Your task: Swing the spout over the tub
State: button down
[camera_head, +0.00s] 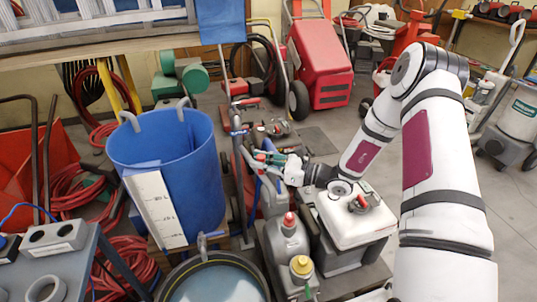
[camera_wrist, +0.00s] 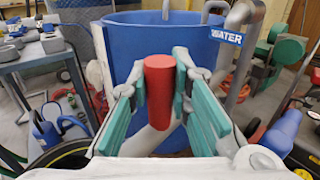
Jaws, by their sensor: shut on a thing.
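My gripper (camera_head: 268,157) is shut on a red cylindrical grip (camera_wrist: 160,88), with a green finger pad on each side of it in the wrist view. A pale grey tube (camera_wrist: 150,142), apparently the spout, shows just below and behind the red grip; their join is partly hidden. A grey bent pipe labelled WATER (camera_wrist: 240,50) rises to the right. The large blue tub (camera_head: 190,150) stands just left of my gripper, with a white marked strip (camera_head: 155,208) on its front. In the wrist view the tub (camera_wrist: 135,45) is directly behind the red grip.
A round dark-rimmed vessel (camera_head: 268,292) stands in front of the blue tub. A grey bench (camera_head: 75,265) is at the lower left. Bottles (camera_head: 289,240) and a white tank (camera_head: 355,215) crowd the space below my arm. Red hoses lie left; open floor shows far right.

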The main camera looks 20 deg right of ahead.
jog(key=w+a+t+p, duration=0.1)
jog(key=a+p, duration=0.2)
jog(key=a, duration=0.9)
jog(key=shift+w+a+m+h, duration=0.2)
jog(key=shift+w+m+h, duration=0.2)
jog(key=c, duration=1.4)
grip_release()
jog(key=shift+c, duration=0.2)
jog(key=shift+d, duration=0.1)
jog(key=v, duration=1.1)
jog(key=shift+s+d, duration=0.25)
jog(key=shift+s, duration=0.05)
